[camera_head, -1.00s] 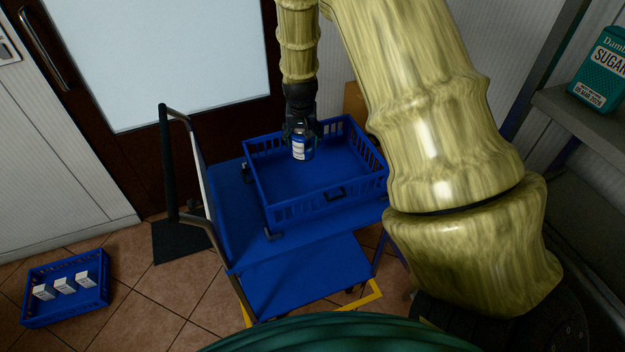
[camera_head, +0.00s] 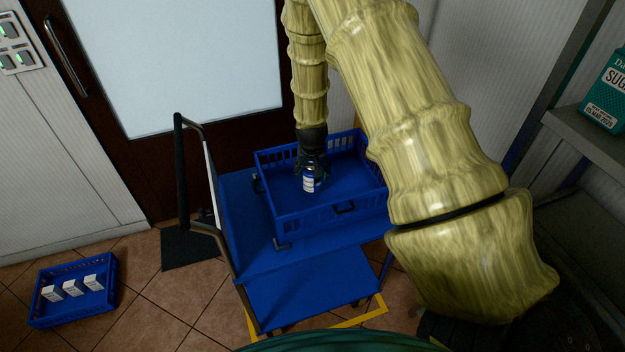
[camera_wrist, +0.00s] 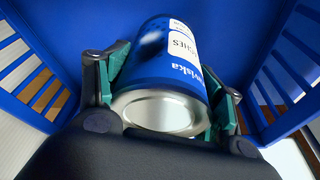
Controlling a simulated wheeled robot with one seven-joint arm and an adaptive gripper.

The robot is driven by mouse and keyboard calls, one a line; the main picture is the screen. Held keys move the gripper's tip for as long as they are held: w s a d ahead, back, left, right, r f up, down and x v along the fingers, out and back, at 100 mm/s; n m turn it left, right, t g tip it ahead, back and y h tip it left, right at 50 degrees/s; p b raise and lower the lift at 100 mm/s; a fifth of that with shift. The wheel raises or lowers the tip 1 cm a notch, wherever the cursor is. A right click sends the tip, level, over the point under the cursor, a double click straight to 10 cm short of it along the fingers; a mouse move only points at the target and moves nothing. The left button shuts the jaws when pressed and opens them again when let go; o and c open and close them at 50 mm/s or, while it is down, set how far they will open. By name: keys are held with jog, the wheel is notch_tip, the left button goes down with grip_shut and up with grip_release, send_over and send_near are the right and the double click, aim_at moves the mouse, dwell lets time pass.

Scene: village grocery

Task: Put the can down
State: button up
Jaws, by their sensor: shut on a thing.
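The can (camera_head: 309,180) is blue with a white label and a silver end. My gripper (camera_head: 311,172) is shut on it and points down inside the blue crate (camera_head: 318,220) on the trolley. In the wrist view the can (camera_wrist: 160,75) sits between the green finger pads of my gripper (camera_wrist: 168,92), with its silver end towards the camera. The crate walls (camera_wrist: 285,50) show on both sides of it. I cannot tell whether the can touches the crate floor. No other thing shows inside the crate.
The crate stands on the upper deck of a blue trolley (camera_head: 242,236) with a dark handle (camera_head: 181,165) at left. A second blue crate (camera_head: 75,312) with several small white boxes is on the tiled floor. A shelf (camera_head: 585,135) with a sugar pack (camera_head: 606,95) is at right.

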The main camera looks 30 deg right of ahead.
aim_at(312, 169)
jog(key=shift+f+p, duration=0.55)
jog(key=shift+f, duration=1.4)
jog(key=o, duration=1.5)
jog(key=shift+r, duration=0.15)
jog(key=shift+b+v, duration=1.25)
jog(key=shift+v, duration=4.65)
jog(key=shift+a, duration=0.1)
